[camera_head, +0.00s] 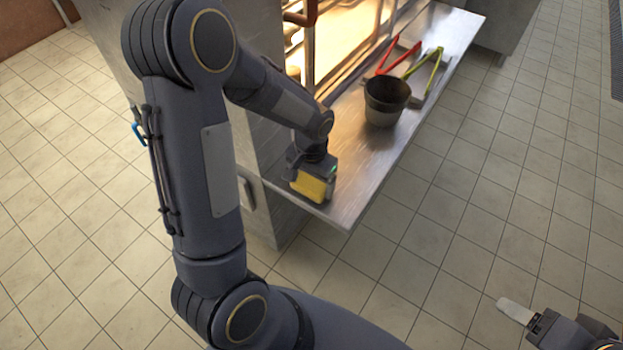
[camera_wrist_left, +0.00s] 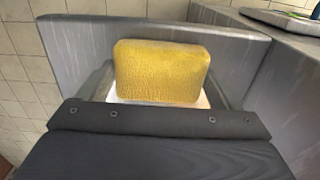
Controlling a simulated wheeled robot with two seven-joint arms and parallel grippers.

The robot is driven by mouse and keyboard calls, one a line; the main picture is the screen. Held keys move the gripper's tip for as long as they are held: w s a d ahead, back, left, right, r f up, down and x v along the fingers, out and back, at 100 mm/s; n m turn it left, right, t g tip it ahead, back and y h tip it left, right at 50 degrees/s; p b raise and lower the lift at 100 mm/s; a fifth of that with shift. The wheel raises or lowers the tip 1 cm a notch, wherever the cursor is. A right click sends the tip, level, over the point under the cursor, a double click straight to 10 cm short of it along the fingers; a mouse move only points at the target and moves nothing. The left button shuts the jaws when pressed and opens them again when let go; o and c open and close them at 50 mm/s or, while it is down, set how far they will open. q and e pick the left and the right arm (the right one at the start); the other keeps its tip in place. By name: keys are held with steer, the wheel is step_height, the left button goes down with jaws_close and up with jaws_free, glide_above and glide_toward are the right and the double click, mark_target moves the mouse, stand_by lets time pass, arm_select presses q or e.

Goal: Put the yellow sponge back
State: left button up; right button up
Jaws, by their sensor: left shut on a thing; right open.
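The yellow sponge (camera_head: 310,188) is held in my left gripper (camera_head: 318,172) at the near end of a steel shelf. In the left wrist view the sponge (camera_wrist_left: 162,72) stands up broad side on, between the fingers of my left gripper (camera_wrist_left: 160,100), which is shut on it. In the head view I cannot tell whether the sponge touches the shelf. My right gripper (camera_head: 516,311) is at the lower right over the floor, away from the shelf, open and empty; only one pale finger shows clearly.
The steel shelf (camera_head: 358,182) runs to the upper right. A dark pot (camera_head: 385,101) stands on it, with red-handled tongs (camera_head: 392,58) and green-handled tongs (camera_head: 428,65) behind. A lit opening lies along its back side. Tiled floor is clear to the right.

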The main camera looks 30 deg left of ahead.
mark_target(312, 182)
arm_select(q)
steer(key=shift+f, duration=0.15)
steer(key=o, duration=0.8)
steer(key=shift+r, duration=0.4)
step_height(312, 182, up, 11)
steer(key=p, duration=0.3)
steer(key=s+d+r+n+t+h, duration=0.1)
steer(key=s+r, duration=0.3)
steer(key=s, duration=0.4)
steer(key=s+d+r+n+t+h, duration=0.1)
steer(key=s+d+r+t+h, duration=0.1)
steer(key=s, duration=0.7)
step_height(312, 182, up, 3)
steer(key=d+t, duration=0.1)
steer(key=t, duration=0.1)
steer(key=shift+f+t+h, duration=0.2)
steer(key=shift+t+h, duration=0.1)
steer(key=shift+h, duration=0.1)
